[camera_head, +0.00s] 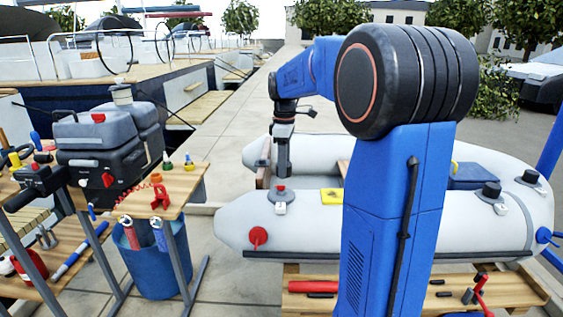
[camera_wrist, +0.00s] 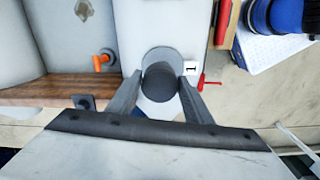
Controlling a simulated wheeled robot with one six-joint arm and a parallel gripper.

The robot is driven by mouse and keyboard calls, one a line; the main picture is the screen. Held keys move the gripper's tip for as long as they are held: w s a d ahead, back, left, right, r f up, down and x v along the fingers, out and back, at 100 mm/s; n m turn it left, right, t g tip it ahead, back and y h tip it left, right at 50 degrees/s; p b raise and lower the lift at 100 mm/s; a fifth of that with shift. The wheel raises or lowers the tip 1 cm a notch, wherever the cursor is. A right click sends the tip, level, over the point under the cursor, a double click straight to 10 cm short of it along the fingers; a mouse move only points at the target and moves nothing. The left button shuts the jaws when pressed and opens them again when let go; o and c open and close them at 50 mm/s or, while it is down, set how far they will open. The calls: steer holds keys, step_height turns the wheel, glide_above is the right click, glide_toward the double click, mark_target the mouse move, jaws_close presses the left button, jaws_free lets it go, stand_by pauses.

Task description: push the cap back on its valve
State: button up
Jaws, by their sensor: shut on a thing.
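My gripper (camera_head: 283,174) points straight down over the near tube of the grey inflatable dinghy (camera_head: 320,225), at its left part. In the wrist view my gripper (camera_wrist: 161,84) has its fingers on either side of a dark grey round cap (camera_wrist: 160,84) and is shut on it. A lighter grey round valve base (camera_wrist: 160,56) shows just behind the cap, partly covered by it. In the head view a valve with a red top (camera_head: 281,190) sits on the tube just under my fingertips. I cannot tell whether the cap touches the valve.
A label marked 1 (camera_wrist: 191,68) and a red piece (camera_wrist: 208,83) lie beside the cap.

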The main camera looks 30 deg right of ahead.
steer(key=shift+s+a+f, duration=0.1)
steer(key=shift+a, duration=0.45)
steer(key=shift+f, duration=2.85)
steer(key=shift+f, duration=0.55)
steer(key=o, duration=0.8)
steer(key=shift+c, duration=0.2)
steer(key=shift+r, duration=5.45)
